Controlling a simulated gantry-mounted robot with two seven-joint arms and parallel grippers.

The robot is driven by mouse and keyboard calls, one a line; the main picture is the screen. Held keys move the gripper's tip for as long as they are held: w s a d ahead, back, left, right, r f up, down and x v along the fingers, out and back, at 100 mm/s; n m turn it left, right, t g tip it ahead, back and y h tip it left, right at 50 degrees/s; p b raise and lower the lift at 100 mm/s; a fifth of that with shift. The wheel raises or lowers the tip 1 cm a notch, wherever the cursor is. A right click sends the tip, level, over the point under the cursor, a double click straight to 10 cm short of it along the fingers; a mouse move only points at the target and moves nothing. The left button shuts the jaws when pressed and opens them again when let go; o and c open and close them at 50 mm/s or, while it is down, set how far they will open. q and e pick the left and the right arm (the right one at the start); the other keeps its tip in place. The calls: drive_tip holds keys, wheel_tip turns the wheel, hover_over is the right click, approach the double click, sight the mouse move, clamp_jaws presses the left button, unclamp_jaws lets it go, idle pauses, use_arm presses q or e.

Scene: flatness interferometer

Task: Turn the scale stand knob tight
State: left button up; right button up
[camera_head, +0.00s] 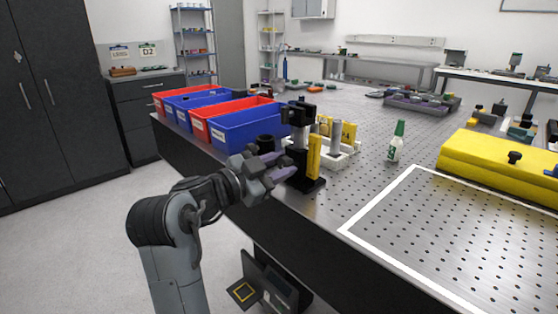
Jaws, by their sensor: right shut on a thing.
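The scale stand is a black upright post on a black base (307,184), near the left edge of the table, with a yellow scale (314,157) along its side. My right gripper (283,166) reaches in from the lower left and meets the stand at its left side. Its fingers are shut on the stand's knob, which is mostly hidden between them. My left gripper is not in view.
Red and blue bins (240,124) line the table edge behind the stand. A white holder with yellow pieces (342,156) stands just right of it. The white-outlined area (440,240) is clear.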

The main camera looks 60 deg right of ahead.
drive_tip(key=m, duration=0.7)
drive_tip(key=shift+m, duration=0.3)
drive_tip(key=shift+m+b, duration=0.4)
drive_tip(key=shift+m, duration=0.5)
drive_tip(key=o, duration=0.8)
drive_tip(key=shift+o, duration=1.2)
